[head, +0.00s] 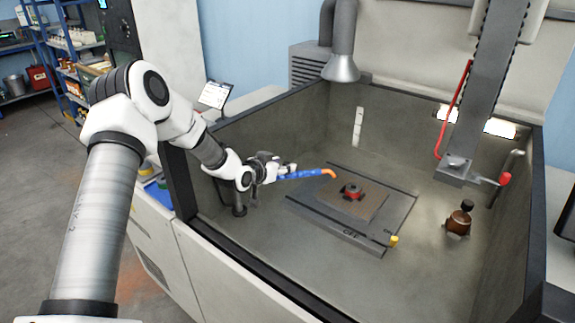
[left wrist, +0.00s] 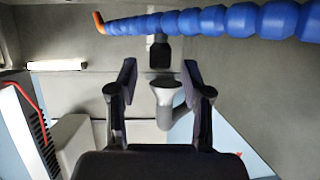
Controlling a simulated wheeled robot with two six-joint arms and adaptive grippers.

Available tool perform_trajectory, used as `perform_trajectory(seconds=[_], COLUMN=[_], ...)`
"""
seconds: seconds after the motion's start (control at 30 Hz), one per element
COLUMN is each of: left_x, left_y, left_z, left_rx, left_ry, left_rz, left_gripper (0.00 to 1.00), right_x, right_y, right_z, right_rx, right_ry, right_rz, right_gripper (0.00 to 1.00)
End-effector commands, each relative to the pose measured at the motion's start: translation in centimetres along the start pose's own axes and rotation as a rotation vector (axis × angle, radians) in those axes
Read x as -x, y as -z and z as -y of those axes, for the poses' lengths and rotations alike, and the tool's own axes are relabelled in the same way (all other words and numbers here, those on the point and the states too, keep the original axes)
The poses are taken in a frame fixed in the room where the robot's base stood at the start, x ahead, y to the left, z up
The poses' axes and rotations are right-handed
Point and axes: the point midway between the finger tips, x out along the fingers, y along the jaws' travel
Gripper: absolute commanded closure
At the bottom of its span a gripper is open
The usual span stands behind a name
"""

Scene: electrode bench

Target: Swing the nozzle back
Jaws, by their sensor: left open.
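The nozzle is a blue segmented hose (head: 300,175) with an orange tip (head: 331,173). It reaches from the tank's left side toward the middle, its tip near the block on the platform. In the left wrist view the blue hose (left wrist: 220,20) crosses the top of the picture, with the orange tip (left wrist: 99,22) at its left end. My left gripper (head: 290,168) is beside the hose inside the tank. In the left wrist view its two fingers (left wrist: 160,82) are spread and empty, apart from the hose in the picture. My right gripper is out of view.
A brown block (head: 362,204) with a red-and-black part (head: 350,191) sits on a dark platform (head: 310,213). The machine head (head: 457,172) with a red tube hangs at the right. A brown pot (head: 458,222) stands on the tank floor. Dark tank rims (head: 250,271) surround the work space.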

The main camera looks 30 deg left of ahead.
Motion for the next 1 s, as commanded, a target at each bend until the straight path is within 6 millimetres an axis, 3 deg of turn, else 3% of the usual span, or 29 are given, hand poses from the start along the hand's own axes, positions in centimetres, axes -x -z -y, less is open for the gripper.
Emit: perform_trajectory(seconds=[0.2,0.43,0.47,0.57,0.6,1.0], left_x=[-2.7,-2.9,-2.9,-2.8,-2.8,-3.2], left_y=[0.0,0.0,0.0,0.0,0.0,0.1], left_z=[0.0,0.0,0.0,0.0,0.0,0.3], left_rx=[-0.001,0.002,0.002,0.001,0.001,0.012], left_ry=[0.000,0.000,0.000,0.000,0.000,0.028], left_rz=[0.001,0.000,0.000,0.000,0.000,0.000], left_gripper=[0.51,0.51,0.58,0.93,1.00,1.00], right_x=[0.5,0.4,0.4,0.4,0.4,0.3], right_y=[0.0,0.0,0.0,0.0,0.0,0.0], right_z=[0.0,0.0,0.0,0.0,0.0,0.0], right_rx=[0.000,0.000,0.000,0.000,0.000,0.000], right_ry=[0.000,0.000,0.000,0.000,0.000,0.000], right_rz=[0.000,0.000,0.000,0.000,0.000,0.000], right_gripper=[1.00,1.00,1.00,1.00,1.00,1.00])
